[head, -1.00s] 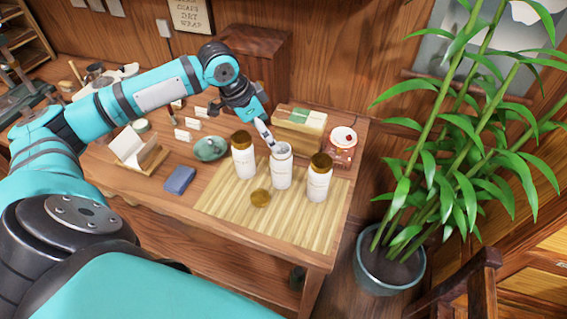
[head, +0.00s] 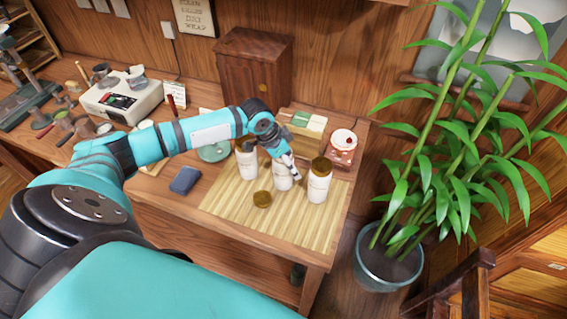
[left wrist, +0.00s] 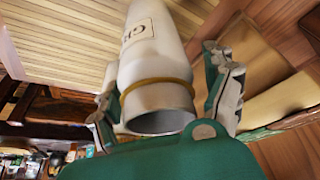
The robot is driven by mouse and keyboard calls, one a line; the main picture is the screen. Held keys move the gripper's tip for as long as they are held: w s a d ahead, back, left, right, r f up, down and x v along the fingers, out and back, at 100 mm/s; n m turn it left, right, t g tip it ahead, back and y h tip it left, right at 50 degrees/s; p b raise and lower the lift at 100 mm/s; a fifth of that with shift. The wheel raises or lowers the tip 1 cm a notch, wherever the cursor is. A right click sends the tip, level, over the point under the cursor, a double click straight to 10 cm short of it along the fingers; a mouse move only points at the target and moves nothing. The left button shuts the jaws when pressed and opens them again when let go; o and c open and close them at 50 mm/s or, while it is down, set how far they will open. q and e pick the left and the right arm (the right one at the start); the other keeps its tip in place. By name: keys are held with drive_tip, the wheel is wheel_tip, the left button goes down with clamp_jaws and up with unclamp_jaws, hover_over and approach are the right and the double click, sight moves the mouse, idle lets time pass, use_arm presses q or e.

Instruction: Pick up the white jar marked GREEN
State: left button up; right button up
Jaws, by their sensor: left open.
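The white jar marked GREEN (left wrist: 155,60) fills the middle of the left wrist view; its label shows "GR", the rest cut off or turned away. Its mouth is open, with a tan band below the rim. In the head view it seems to be the middle jar (head: 280,183), upright on the bamboo mat (head: 228,208) and partly hidden by my gripper. My left gripper (head: 291,171) is at this jar's top. In the left wrist view its open fingers (left wrist: 168,95) stand on either side of the jar. Contact is not clear. My right gripper is not in view.
White jars with brown lids stand close on the left (head: 246,165) and right (head: 320,185). A loose brown lid (head: 262,199) lies in front. The mat's front is clear.

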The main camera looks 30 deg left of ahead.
use_arm(q)
drive_tip(key=c, duration=1.5)
